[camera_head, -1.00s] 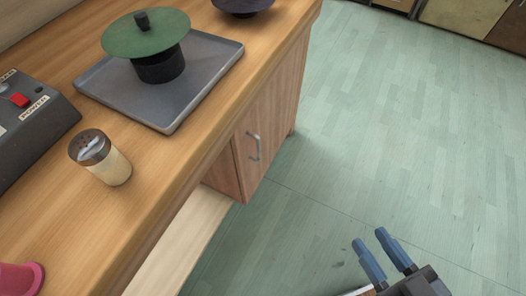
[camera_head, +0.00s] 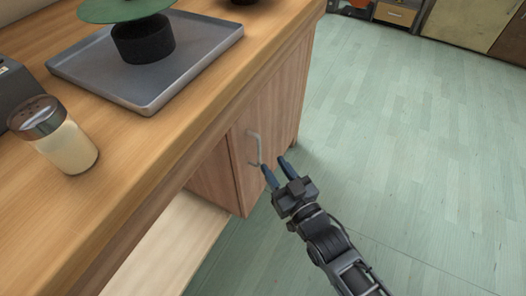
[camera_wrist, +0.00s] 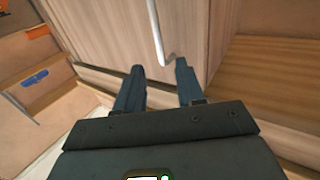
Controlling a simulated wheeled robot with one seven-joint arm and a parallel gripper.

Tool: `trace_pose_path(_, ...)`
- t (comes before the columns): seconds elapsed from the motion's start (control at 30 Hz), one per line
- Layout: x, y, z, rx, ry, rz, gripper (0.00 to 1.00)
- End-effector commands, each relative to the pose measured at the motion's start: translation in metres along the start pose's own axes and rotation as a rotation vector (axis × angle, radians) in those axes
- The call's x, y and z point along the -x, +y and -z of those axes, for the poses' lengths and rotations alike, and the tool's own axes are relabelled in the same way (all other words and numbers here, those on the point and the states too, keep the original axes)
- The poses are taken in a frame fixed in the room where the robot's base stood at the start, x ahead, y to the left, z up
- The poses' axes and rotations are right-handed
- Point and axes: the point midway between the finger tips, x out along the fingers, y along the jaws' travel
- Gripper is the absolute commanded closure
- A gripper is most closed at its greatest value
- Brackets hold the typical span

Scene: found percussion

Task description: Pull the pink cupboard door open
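The cupboard door (camera_head: 280,108) is pinkish-brown wood grain, under the counter, and looks shut. Its upright silver bar handle (camera_head: 255,147) is near the door's left edge. My gripper (camera_head: 274,164) is open and empty, its two blue fingers pointing at the door just below and right of the handle in the head view. In the wrist view, the door (camera_wrist: 100,30) fills the upper middle. The handle (camera_wrist: 156,32) comes down to near the gap between my fingertips (camera_wrist: 159,66). I cannot tell whether they touch it.
The wooden counter (camera_head: 150,140) juts out above the door. It bears a grey tray (camera_head: 85,75) with a black cylinder (camera_head: 145,42) and green disc (camera_head: 125,8), and a shaker jar (camera_head: 68,148). Pale green floor (camera_head: 400,150) to the right is clear. Cabinets (camera_head: 460,22) stand far off.

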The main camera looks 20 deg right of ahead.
Motion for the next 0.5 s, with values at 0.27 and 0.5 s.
trace_pose_path(0.27,-0.043,-0.002,0.001,0.000,0.002,0.002,0.62)
trace_pose_path(0.5,-0.065,-0.001,0.001,0.000,0.001,0.002,0.62)
